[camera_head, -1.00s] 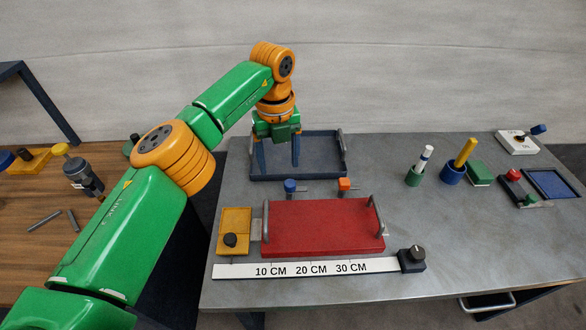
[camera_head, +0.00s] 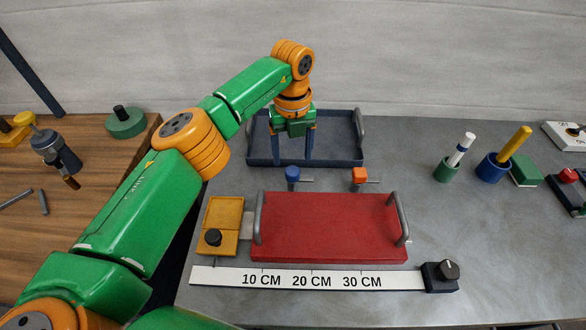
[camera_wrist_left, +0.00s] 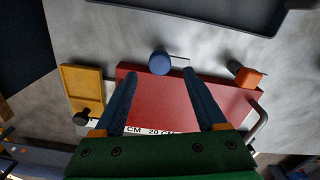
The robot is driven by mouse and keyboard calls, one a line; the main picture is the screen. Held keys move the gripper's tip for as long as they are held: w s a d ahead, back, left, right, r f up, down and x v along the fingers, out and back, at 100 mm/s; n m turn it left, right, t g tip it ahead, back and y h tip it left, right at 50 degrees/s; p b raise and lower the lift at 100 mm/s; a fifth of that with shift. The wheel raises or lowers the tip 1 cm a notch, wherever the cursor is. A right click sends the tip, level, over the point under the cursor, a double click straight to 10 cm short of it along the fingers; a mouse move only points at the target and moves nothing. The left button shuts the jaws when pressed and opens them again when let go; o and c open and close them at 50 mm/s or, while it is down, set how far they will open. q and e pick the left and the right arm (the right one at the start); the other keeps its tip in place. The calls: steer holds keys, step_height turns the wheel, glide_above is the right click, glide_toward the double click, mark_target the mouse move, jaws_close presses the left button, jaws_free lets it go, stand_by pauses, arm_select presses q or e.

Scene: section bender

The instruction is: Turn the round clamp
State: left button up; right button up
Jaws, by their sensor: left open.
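The blue clamp (camera_head: 292,176) has a round head and a thin arm to its right. It stands behind the red plate (camera_head: 330,226). The orange clamp (camera_head: 360,176) beside it has a squarer head. My left gripper (camera_head: 293,160) points down with its fingers spread and nothing between them. In the head view its fingertips show just above the blue clamp in the picture. In the left wrist view the blue clamp (camera_wrist_left: 160,62) lies near the line between the fingertips (camera_wrist_left: 160,73), apart from both. The height gap is hard to tell. My right gripper is out of view.
A dark blue tray (camera_head: 362,150) lies behind the clamps. A yellow block (camera_head: 224,214) with a black knob is left of the plate, and a white ruler (camera_head: 225,276) runs in front. Cups with rods (camera_head: 492,168) stand to the right.

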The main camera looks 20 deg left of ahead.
mark_target(293, 169)
arm_select(q)
step_height(293, 169, down, 5)
steer(key=shift+r+p, duration=0.15)
steer(key=shift+p, duration=0.35)
jaws_close()
steer(key=shift+m, duration=0.3)
steer(key=shift+m+b, duration=0.75)
steer(key=shift+m, duration=0.25)
steer(key=m+b, duration=0.1)
steer(key=m, duration=0.3)
steer(key=shift+m, duration=0.3)
steer(key=m, duration=0.5)
steer(key=shift+b, duration=0.35)
steer(key=m, duration=0.5)
steer(key=shift+r, duration=0.1)
steer(key=shift+m, duration=0.5)
